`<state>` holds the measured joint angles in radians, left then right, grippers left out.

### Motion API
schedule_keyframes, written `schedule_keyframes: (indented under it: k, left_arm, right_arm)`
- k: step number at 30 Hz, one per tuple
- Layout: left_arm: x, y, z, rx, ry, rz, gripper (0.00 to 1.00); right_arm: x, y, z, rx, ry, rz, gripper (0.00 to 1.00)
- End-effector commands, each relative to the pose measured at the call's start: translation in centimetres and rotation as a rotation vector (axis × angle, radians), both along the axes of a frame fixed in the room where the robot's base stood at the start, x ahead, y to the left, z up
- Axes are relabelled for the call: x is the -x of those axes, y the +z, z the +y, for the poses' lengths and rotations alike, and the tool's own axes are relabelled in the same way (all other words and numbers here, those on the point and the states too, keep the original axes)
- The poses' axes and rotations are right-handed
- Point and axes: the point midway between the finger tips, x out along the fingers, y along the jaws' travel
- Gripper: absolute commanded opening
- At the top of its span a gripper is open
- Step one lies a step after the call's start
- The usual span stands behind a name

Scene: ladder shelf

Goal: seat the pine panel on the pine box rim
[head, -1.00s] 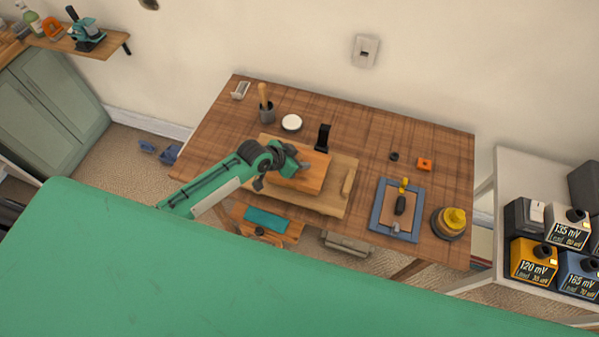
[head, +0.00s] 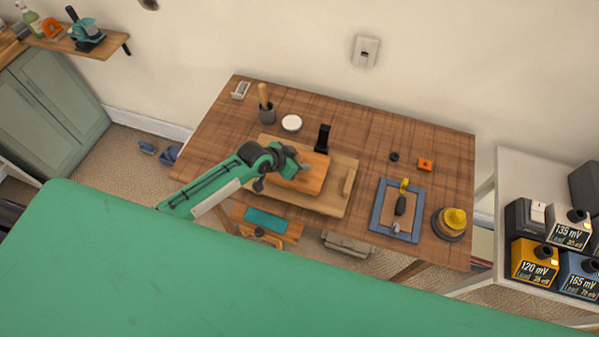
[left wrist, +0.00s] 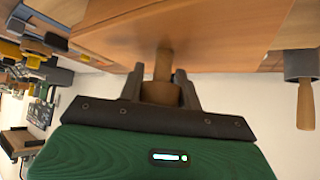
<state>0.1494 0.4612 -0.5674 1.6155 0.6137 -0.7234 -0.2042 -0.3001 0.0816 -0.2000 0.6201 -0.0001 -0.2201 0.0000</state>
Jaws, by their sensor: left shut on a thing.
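The pine panel (head: 311,178) is an orange-brown wooden slab above a paler wooden board on the table. My left gripper (head: 288,166) comes over its left part from the left. In the left wrist view the panel (left wrist: 195,28) fills the top, and my left gripper (left wrist: 160,92) is shut on the round wooden knob (left wrist: 162,68) standing out from it. The pine box is not clearly seen apart from the panel in the head view; whether the panel touches the rim all round I cannot tell. My right gripper is not in view.
The paler board (head: 325,207) has a light bar (head: 348,182) at its right. A black stand (head: 323,138) is close behind the panel. A white round dish (head: 291,123), a cup with a wooden handle (head: 266,110) and a blue-framed tray (head: 382,222) are around it.

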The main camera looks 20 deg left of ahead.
Motion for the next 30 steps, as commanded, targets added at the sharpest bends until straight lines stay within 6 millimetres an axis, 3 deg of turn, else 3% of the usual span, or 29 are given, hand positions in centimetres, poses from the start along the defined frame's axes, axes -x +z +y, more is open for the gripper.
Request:
schedule_keyframes:
  k: [30]
  left_arm:
    - [-0.02,-0.76,-0.01,0.001,0.000,-0.001,0.09]
  right_arm:
    - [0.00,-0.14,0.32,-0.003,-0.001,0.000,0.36]
